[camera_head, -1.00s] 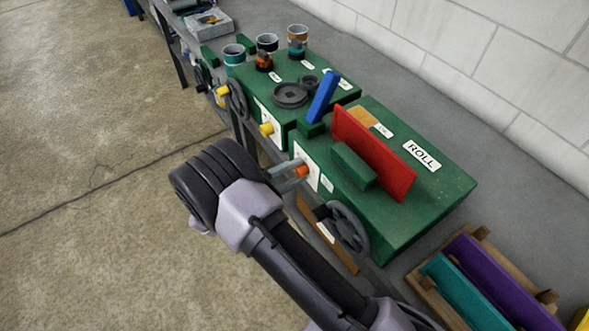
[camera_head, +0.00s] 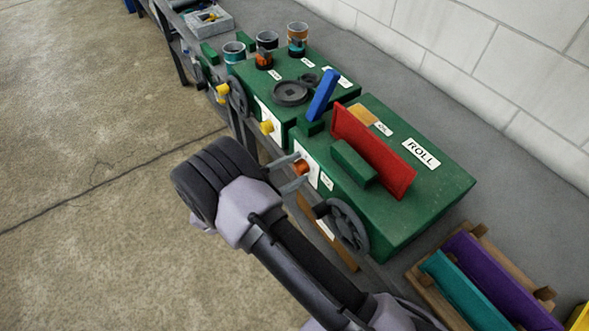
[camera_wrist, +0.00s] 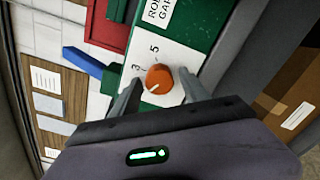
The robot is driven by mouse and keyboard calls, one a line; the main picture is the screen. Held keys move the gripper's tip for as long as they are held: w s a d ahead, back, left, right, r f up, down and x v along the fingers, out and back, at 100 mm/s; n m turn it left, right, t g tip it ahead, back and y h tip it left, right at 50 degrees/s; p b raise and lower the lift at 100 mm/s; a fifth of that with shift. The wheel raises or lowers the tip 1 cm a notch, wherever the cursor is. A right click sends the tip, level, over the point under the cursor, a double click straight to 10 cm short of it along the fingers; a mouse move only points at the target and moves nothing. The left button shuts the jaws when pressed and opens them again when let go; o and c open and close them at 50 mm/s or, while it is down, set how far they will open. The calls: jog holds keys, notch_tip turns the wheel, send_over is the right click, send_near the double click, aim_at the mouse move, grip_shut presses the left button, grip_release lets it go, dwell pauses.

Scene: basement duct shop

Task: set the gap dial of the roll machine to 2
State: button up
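The green roll machine (camera_head: 430,190) stands on the bench with a white ROLL label on top. Its gap dial (camera_wrist: 158,79) is an orange knob on a white plate; it also shows in the head view (camera_head: 301,168). In the wrist view the numbers 3 and 5 are readable beside the knob, and other marks are hidden. A pale pointer line on the knob points to the lower left, away from the 5. My gripper (camera_wrist: 162,88) is open, with one finger on each side of the knob; it also shows in the head view (camera_head: 291,173).
A grey handwheel (camera_head: 347,228) sticks out of the machine's front near my arm. A second green machine with a yellow knob (camera_head: 267,127) stands beside it. A wooden crate (camera_head: 425,288) holds teal and purple pieces. The floor on the left is clear.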

dwell(0.4)
jog(key=p+v, duration=0.1)
jog(key=v, duration=1.6)
jog(key=shift+s, duration=0.2)
jog(key=shift+a, duration=0.1)
jog(key=w+d+r+m+g+y+b, duration=0.2)
jog(key=d+r+m+g+y, duration=0.3)
jog(key=d+r+g, duration=0.65)
jog(key=s+d+r+m+t+y+b, duration=0.2)
jog(key=s+d+r+m+t+y, duration=0.1)
jog(key=s+d+m+y, duration=0.3)
jog(key=s+d+r+m+t+y+b, duration=0.1)
jog(key=s+d+r+m+t+y, duration=0.3)
jog(key=s, duration=0.5)
jog(key=d+m+y, duration=0.2)
jog(key=d, duration=0.1)
jog(key=shift+s+d+r+m+t+b, duration=0.2)
jog(key=shift+s+m+t+b, duration=0.1)
jog(key=shift+m+t+b, duration=0.1)
